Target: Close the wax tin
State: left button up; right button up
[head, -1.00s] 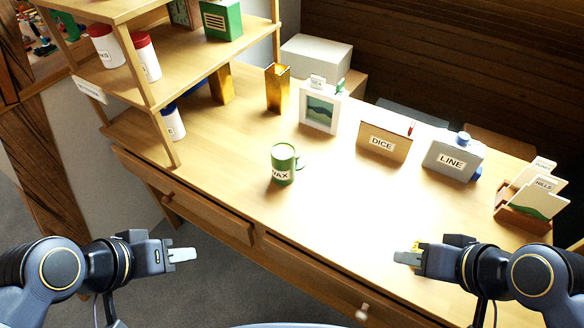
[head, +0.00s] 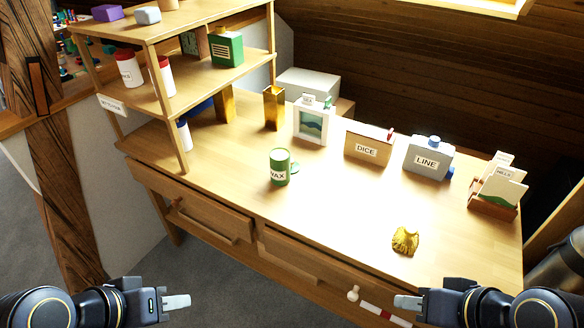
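The wax tin (head: 279,169) is a green cylinder with a white WAX label. It stands upright on the wooden desk, left of the middle. My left gripper (head: 180,302) is at the lower left, in front of the desk and well away from the tin. My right gripper (head: 407,302) is at the lower right, also away from the tin. Both hold nothing visible; their fingers overlap from this angle.
A shelf unit (head: 190,92) stands at the desk's left. A yellow cloth (head: 405,240) lies front right. The desk around the tin is clear.

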aim_at(279, 158)
jog(key=z, duration=2.3)
jog(key=k+j, duration=0.1)
jog(key=j, duration=0.3)
jog(key=k+j, duration=0.1)
jog(key=j, duration=0.65)
jog(key=k+j, duration=0.15)
jog(key=j, duration=0.25)
